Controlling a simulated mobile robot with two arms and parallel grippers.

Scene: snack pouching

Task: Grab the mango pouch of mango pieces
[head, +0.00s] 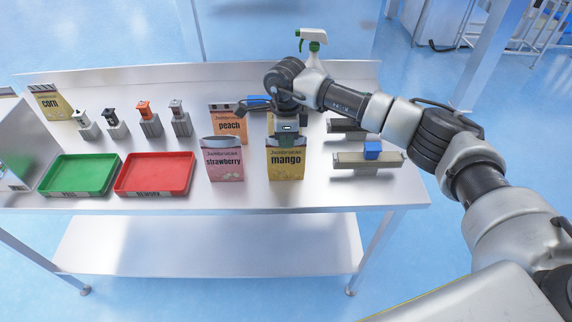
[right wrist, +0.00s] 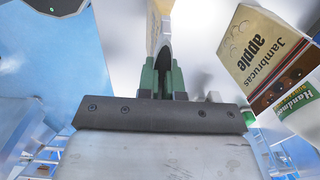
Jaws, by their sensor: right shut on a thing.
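The mango pouch (head: 286,165) is yellow with dark lettering and stands upright near the front of the table, right of the strawberry pouch. My right gripper (head: 287,136) reaches down to its top edge from behind. In the right wrist view, the green fingers of my right gripper (right wrist: 162,78) are closed on a thin pouch edge (right wrist: 160,32). The head view shows this to be the mango pouch, which appears to be still on the table. The pouch's contents are hidden. My left gripper is not in view.
The strawberry pouch (head: 223,163) is close on the left, with the peach pouch (head: 229,125) behind. An apple pouch (right wrist: 262,50) shows in the right wrist view. Red (head: 155,175) and green (head: 79,176) trays lie left. A sealer-like device (head: 350,160) with a blue block stands right.

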